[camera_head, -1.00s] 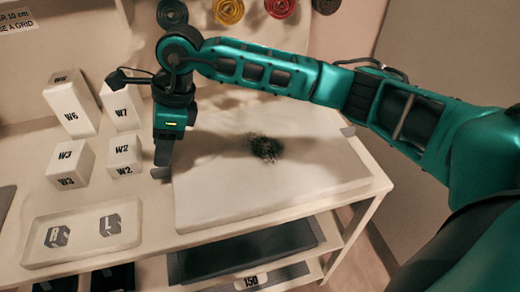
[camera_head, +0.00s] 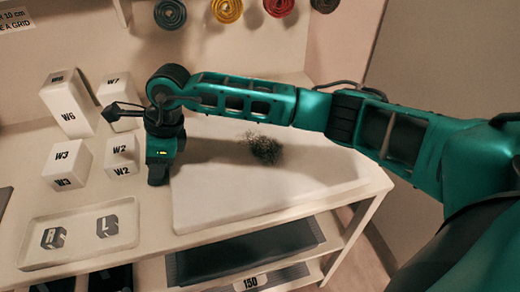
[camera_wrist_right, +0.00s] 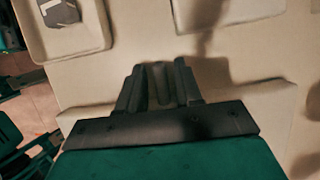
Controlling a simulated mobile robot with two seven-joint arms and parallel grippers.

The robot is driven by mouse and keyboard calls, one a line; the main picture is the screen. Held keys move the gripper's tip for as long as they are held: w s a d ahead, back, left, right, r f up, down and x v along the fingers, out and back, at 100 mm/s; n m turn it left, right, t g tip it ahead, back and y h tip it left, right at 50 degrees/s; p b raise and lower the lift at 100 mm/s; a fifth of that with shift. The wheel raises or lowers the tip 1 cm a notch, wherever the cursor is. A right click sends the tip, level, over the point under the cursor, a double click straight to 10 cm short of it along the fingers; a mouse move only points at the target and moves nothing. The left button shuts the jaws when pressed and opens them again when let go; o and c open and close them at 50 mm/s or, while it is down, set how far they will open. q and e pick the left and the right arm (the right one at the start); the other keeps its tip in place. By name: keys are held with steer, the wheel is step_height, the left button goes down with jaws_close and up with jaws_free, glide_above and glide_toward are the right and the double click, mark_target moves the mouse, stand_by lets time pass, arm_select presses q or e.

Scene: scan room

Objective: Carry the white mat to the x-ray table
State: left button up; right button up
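The white mat (camera_head: 270,193) is a broad flat white slab lying on the pale tabletop. In the right wrist view its edge shows beside my gripper (camera_wrist_right: 265,100). My right gripper (camera_head: 158,178) points down at the mat's left edge. The wrist view shows its two dark fingers (camera_wrist_right: 158,88) fairly close together, with a narrow gap. I cannot tell whether they grip the mat's edge or are only beside it. My right arm crosses above the mat and hides part of its far side. No x-ray table can be made out.
White blocks W6 (camera_head: 70,106), W7 (camera_head: 119,101), W3 (camera_head: 66,165) and W2 (camera_head: 122,156) stand left of the gripper. A white tray (camera_head: 40,257) with lettered blocks is nearer. A dark fuzzy clump (camera_head: 262,149) shows over the mat. Dark plates (camera_head: 250,252) lie on the shelf below.

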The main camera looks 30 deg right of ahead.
jaws_close()
steer(key=shift+r, duration=0.1)
stand_by(0.3)
